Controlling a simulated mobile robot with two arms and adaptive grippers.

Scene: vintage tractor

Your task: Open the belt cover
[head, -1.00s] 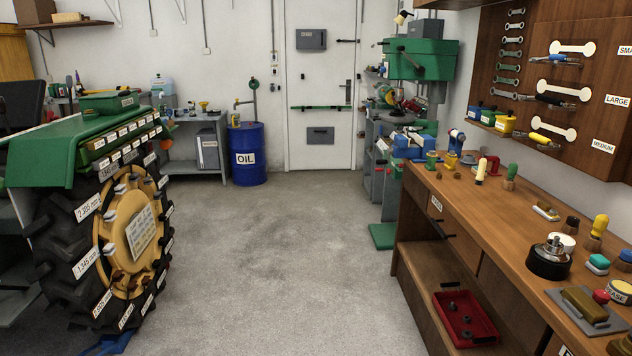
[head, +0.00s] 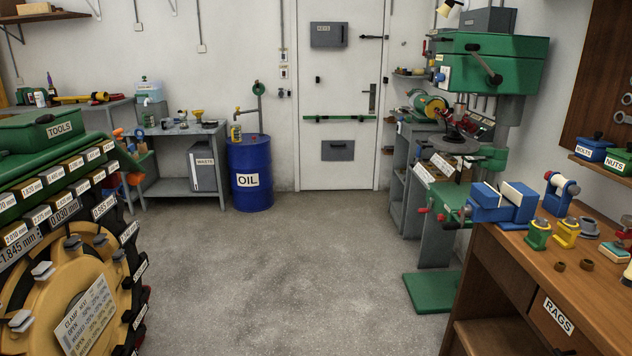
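A green drill press (head: 505,130) stands at the right beyond the workbench. Its large green upper housing (head: 478,62) looks closed and has a dark lever handle on its front. No label reading belt cover can be made out, so I cannot tell for sure which part is the cover. Neither of my grippers is in view.
Open concrete floor (head: 290,280) runs ahead to a white door (head: 341,90). A tractor wheel (head: 70,290) bounds the left, a wooden workbench (head: 515,285) the right. A blue oil barrel (head: 250,192) stands by the wall. The press's green base plate (head: 440,293) lies on the floor.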

